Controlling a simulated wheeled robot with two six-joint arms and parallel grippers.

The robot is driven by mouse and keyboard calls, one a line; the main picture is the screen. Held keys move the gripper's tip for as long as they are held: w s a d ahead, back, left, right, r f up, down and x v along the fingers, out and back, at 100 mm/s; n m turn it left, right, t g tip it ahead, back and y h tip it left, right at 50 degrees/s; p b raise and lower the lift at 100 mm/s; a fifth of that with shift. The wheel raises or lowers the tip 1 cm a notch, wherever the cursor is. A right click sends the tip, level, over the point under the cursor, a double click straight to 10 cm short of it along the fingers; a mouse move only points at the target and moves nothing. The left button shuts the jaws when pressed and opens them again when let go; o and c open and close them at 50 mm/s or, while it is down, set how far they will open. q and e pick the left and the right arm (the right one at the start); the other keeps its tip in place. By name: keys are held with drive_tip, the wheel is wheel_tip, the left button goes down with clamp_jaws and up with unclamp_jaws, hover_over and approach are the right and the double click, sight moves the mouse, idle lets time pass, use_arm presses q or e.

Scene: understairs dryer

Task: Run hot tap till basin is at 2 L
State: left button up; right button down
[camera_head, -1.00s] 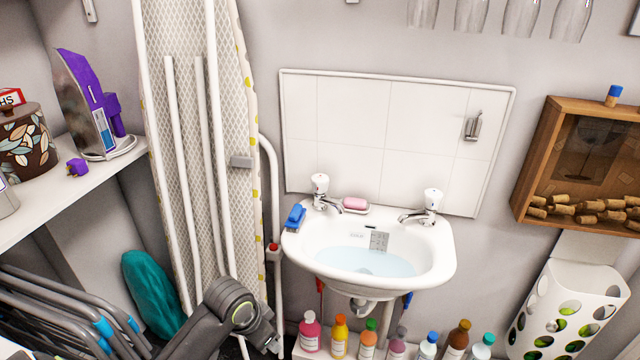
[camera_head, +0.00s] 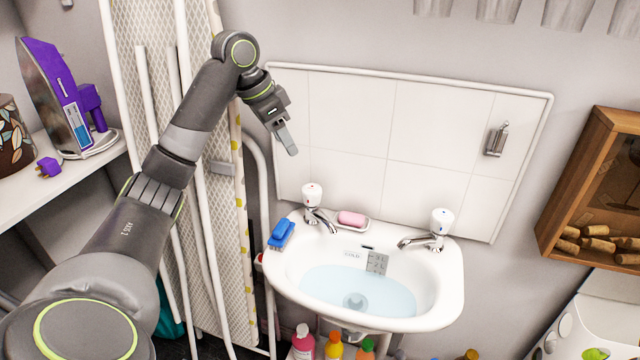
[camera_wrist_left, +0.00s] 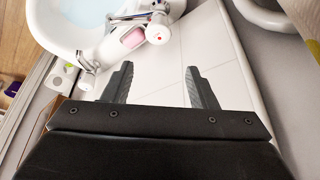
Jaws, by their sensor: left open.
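The white basin (camera_head: 446,290) holds a shallow pool of pale blue water (camera_head: 385,295) over its drain. The hot tap (camera_head: 314,205), with a red mark on its white knob, stands at the basin's back left. It also shows in the left wrist view (camera_wrist_left: 157,30). The cold tap (camera_head: 437,228) stands at the back right. A small gauge card (camera_head: 376,262) with marks sits on the inner back wall; its figures are too small to read. My left gripper (camera_head: 290,145) is open and empty, above the hot tap and apart from it. Its two fingers (camera_wrist_left: 160,82) show in the wrist view.
A blue brush (camera_head: 281,234) lies on the basin's left rim, and a pink soap (camera_head: 351,219) sits between the taps. An ironing board (camera_head: 236,240) leans at left. A wooden cork box (camera_head: 585,190) hangs at right. Bottles (camera_head: 334,346) stand below.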

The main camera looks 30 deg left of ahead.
use_arm(q)
approach(310, 188)
drive_tip(key=x, duration=1)
drive_tip(key=shift+s+b, duration=0.1)
drive_tip(key=shift+b, duration=0.3)
drive_tip(key=shift+f, duration=0.25)
drive_tip(key=shift+d+f, duration=0.1)
drive_tip(key=shift+f, duration=0.1)
drive_tip(key=c, duration=0.6)
drive_tip(key=shift+c, duration=0.3)
use_arm(e)
drive_tip(key=s, duration=0.3)
drive_tip(key=shift+s+f, duration=0.15)
drive_tip(key=shift+f, duration=0.1)
